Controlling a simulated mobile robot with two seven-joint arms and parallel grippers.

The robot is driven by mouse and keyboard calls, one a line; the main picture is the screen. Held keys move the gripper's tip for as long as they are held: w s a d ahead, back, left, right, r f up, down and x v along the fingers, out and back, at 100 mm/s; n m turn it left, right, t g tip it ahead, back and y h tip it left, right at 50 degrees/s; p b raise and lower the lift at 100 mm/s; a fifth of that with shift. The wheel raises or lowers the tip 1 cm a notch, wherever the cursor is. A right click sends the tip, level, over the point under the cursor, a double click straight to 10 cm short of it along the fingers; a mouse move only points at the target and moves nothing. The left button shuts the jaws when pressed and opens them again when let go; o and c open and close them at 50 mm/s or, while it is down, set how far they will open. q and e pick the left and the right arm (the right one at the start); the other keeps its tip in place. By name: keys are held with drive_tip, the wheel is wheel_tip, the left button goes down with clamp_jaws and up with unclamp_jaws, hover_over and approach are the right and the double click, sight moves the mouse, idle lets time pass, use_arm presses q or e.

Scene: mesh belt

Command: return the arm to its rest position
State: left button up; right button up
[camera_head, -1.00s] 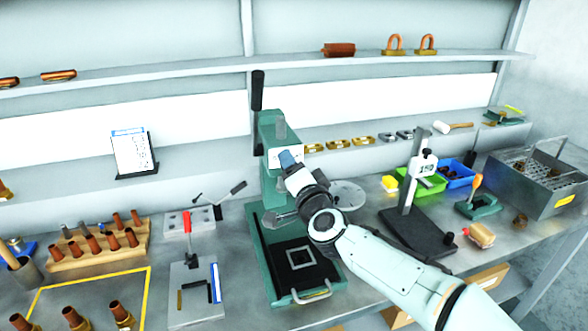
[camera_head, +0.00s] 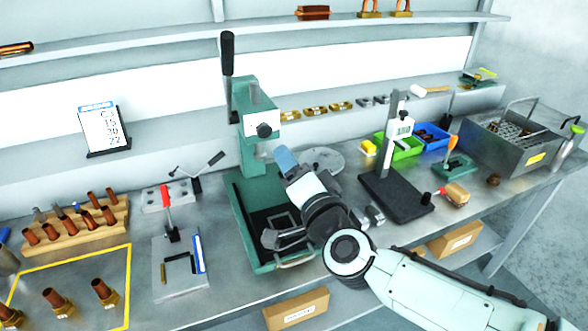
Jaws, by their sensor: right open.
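My right arm comes in from the lower right of the head view. Its gripper (camera_head: 322,226) is open, with one finger at the left over the press base and the other at the right. I see nothing between the fingers. The gripper is in front of the green arbor press (camera_head: 245,190) and covers part of its base and tray. My left gripper is not in view.
A black height gauge stand (camera_head: 395,190) is right of the gripper, with green (camera_head: 405,147) and blue bins behind. A toggle clamp fixture (camera_head: 180,265) and a wooden rack (camera_head: 75,245) of copper fittings stand left. A metal basket (camera_head: 520,140) is far right.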

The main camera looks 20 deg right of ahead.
drive_tip(key=shift+s, duration=0.2)
idle(0.3)
